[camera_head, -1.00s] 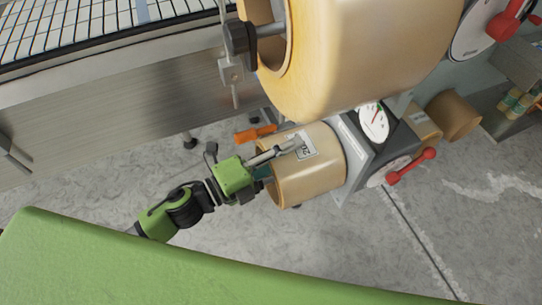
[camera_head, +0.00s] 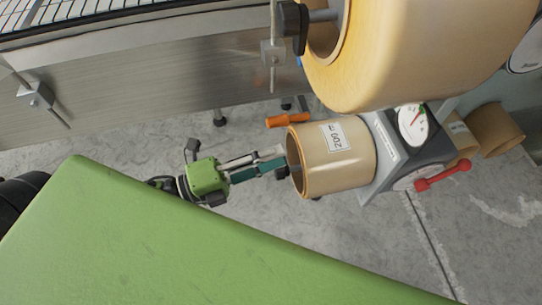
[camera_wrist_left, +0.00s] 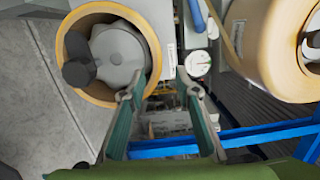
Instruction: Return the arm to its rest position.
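My left gripper (camera_head: 274,163) shows in the head view as a green body with teal-grey fingers pointing right. It is beside the open left end of a tan tape roll (camera_head: 350,168) with a white label, very near its rim; I cannot tell if they touch. In the left wrist view the two fingers of the left gripper (camera_wrist_left: 162,92) are spread apart with nothing between them. A tan roll with a dark knob (camera_wrist_left: 78,62) is just beyond the left finger. Most of my left arm is hidden in the head view. My right gripper is not in view.
A larger tape roll (camera_head: 420,55) hangs above. A grey unit with a gauge (camera_head: 412,125) and red handle (camera_head: 443,176) stands right of the roll. A steel conveyor frame (camera_head: 150,95) runs along the top left. A blue bar (camera_wrist_left: 180,142) crosses the wrist view.

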